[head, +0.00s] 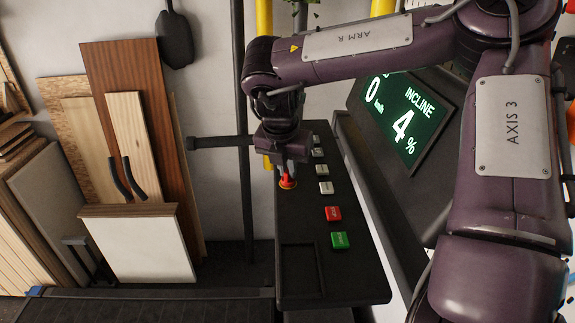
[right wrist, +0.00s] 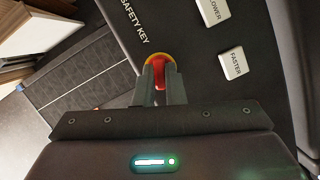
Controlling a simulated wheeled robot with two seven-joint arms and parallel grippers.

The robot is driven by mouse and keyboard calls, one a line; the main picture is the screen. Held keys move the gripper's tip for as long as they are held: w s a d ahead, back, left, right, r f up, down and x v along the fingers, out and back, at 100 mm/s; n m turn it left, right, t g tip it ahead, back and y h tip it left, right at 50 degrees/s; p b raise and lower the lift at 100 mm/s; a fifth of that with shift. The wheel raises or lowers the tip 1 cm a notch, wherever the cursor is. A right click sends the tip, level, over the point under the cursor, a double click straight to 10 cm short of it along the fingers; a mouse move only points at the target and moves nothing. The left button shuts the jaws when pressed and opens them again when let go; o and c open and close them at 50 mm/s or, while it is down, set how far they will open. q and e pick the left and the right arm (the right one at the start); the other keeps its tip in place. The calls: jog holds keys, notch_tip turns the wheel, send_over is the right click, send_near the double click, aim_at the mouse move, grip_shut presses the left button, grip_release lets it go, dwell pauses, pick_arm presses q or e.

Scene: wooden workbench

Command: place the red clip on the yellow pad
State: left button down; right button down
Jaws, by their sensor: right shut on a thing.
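The red clip (right wrist: 159,72) is between the fingers of my right gripper (right wrist: 162,82), which is shut on it. The yellow pad (right wrist: 150,60) shows as a round rim around the clip's far end, on the dark console by the words "SAFETY KEY". In the head view the right gripper (head: 291,172) points down at the console, with the red clip (head: 287,182) just below its fingertips and over the pad. The clip covers most of the pad, and I cannot tell whether they touch. My left gripper is not in view.
The dark console (head: 312,215) carries white buttons, a red button (head: 333,213) and a green button (head: 339,240) near the gripper. A lit display (head: 405,120) stands to the right. Wooden boards (head: 140,130) lean on the wall at left. A dark treadmill belt (head: 150,308) lies below.

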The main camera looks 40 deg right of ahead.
jog(key=shift+f, duration=0.15)
jog(key=c, duration=1.5)
grip_release()
jog(key=shift+r, duration=0.3)
jog(key=shift+a+r, duration=0.1)
jog(key=shift+r, duration=0.2)
jog(key=b+v, duration=0.2)
jog(key=v, duration=0.9)
